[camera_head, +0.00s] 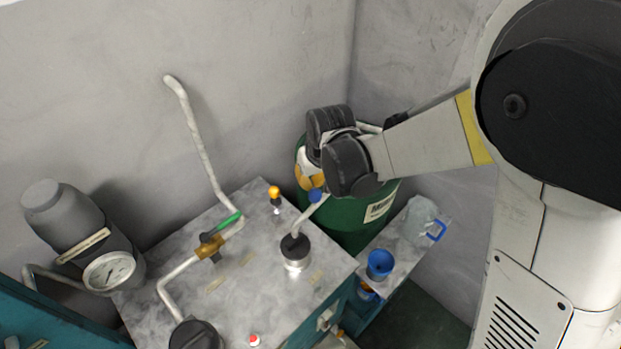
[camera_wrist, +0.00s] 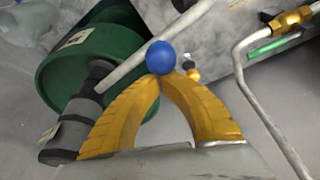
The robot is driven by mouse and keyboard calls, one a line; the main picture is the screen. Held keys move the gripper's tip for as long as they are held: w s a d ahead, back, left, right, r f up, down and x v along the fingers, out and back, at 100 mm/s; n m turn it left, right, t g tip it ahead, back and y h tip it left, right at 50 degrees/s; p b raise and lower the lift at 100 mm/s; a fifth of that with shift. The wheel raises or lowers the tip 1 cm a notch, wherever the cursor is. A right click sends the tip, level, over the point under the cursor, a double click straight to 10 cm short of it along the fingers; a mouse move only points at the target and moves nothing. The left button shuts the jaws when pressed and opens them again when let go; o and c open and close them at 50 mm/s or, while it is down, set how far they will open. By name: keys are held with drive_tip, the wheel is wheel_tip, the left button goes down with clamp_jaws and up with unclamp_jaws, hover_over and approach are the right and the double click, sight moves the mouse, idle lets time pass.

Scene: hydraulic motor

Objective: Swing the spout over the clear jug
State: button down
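The spout (camera_head: 304,217) is a thin pale pipe rising from a black-capped round post (camera_head: 295,246) on the bench. A blue ball knob (camera_head: 315,195) sits on it. The knob also shows in the wrist view (camera_wrist: 161,57), where the pale pipe runs behind it. My gripper (camera_wrist: 160,76) has its two yellow fingers drawn together, tips against the knob's lower side, and it looks shut on the knob. In the head view my wrist partly hides the fingers (camera_head: 311,182). The clear jug (camera_head: 421,217), with a blue handle, stands on a low shelf to the right of the spout.
A green drum (camera_head: 352,212) stands behind the knob, close to my gripper. A blue cup (camera_head: 380,264) stands near the jug. On the bench are an orange-knobbed lever (camera_head: 274,193), a green-handled valve (camera_head: 220,229) and pipes. A gauge (camera_head: 108,271) is at the left.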

drive_tip(key=shift+s+d, duration=0.1)
drive_tip(key=s+d+n+g+y+b, duration=0.1)
drive_tip(key=s+d+n+g+b, duration=0.1)
drive_tip(key=d+n, duration=0.7)
drive_tip(key=shift+s+d+y+b, duration=0.4)
drive_tip(key=shift+s+d+b, duration=0.4)
drive_tip(key=shift+d, duration=2)
drive_tip(key=shift+s, duration=0.1)
